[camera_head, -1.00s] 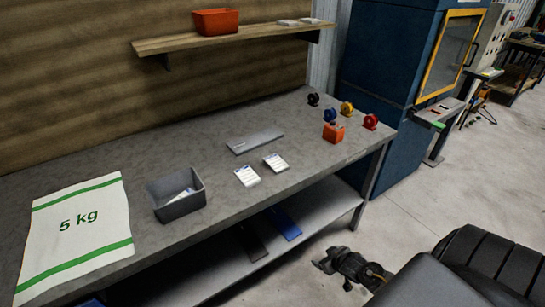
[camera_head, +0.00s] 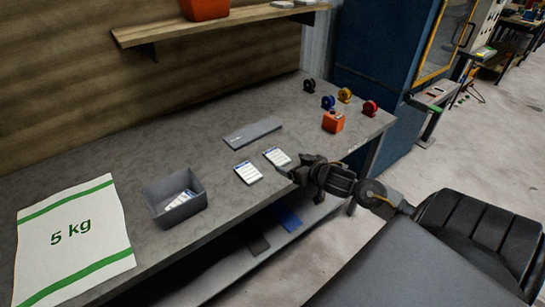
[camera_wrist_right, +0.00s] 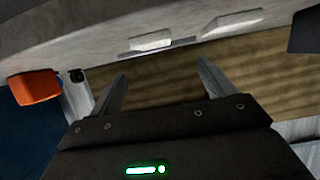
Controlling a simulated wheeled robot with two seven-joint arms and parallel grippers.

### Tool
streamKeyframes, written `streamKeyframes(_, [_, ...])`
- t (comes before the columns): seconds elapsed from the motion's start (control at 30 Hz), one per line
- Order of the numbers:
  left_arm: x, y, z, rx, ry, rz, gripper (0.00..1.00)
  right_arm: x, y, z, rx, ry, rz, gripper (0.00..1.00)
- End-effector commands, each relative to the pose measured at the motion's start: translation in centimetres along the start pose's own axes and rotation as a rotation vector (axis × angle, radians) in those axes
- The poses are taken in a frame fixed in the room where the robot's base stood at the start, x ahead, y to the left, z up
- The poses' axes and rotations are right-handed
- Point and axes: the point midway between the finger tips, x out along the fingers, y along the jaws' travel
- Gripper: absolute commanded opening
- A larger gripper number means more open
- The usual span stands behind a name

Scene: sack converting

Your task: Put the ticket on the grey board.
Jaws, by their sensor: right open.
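Two white tickets with blue print lie on the bench: one (camera_head: 248,172) on the left, the other (camera_head: 277,157) on the right. More white slips (camera_head: 181,199) lie in a grey bin. The flat grey board (camera_head: 252,133) lies bare behind the tickets. My right gripper (camera_head: 295,172) is at the bench's front edge, just right of and nearer than the right ticket, apart from it. In the right wrist view its fingers (camera_wrist_right: 162,76) are spread with nothing between them. Pale flat shapes show beyond them; I cannot tell which is which. My left gripper is out of view.
The grey bin (camera_head: 156,207) and a 5 kg sack (camera_head: 73,240) are on the left of the bench. An orange dispenser (camera_head: 334,123) and several coloured rolls stand at the right end. A wooden shelf (camera_head: 222,26) hangs above. A lower shelf is under the bench.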

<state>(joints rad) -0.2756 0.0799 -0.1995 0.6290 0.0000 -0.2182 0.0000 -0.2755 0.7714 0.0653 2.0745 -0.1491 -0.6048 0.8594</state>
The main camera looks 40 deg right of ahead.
Motion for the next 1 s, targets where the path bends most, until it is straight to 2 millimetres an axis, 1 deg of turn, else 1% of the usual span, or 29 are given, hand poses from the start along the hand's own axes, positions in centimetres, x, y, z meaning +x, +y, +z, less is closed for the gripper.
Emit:
streamKeyframes(0.07, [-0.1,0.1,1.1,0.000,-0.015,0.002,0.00,1.0,0.5,0.1,0.005,0.000,0.009,0.82])
streamKeyframes(0.2, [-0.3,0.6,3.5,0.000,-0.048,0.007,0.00,3.0,0.6,0.2,0.004,0.000,0.011,0.82])
streamKeyframes(0.27, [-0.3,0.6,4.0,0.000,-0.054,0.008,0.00,3.7,0.6,0.2,0.004,-0.001,0.010,0.82])
streamKeyframes(0.37, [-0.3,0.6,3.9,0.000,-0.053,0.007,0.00,4.3,0.5,0.2,0.003,-0.001,0.008,0.82])
streamKeyframes(0.5, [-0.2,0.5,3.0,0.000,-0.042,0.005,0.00,4.5,0.4,0.3,0.002,-0.002,0.006,0.82])
streamKeyframes(0.57, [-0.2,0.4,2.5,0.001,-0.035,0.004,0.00,5.0,0.4,0.2,0.002,-0.001,0.006,0.82])
streamKeyframes(0.67, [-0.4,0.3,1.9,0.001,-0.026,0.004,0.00,6.4,0.4,0.1,0.002,0.000,0.006,0.82])
streamKeyframes(0.8, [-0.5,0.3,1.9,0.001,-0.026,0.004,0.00,8.5,0.4,0.3,0.003,0.000,0.006,0.82])
streamKeyframes(0.9, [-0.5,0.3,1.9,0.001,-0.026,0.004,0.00,9.4,0.4,0.3,0.000,0.000,0.006,0.82])
streamKeyframes(1.0, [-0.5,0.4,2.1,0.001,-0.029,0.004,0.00,9.7,0.5,0.4,0.000,-0.001,0.006,0.82])
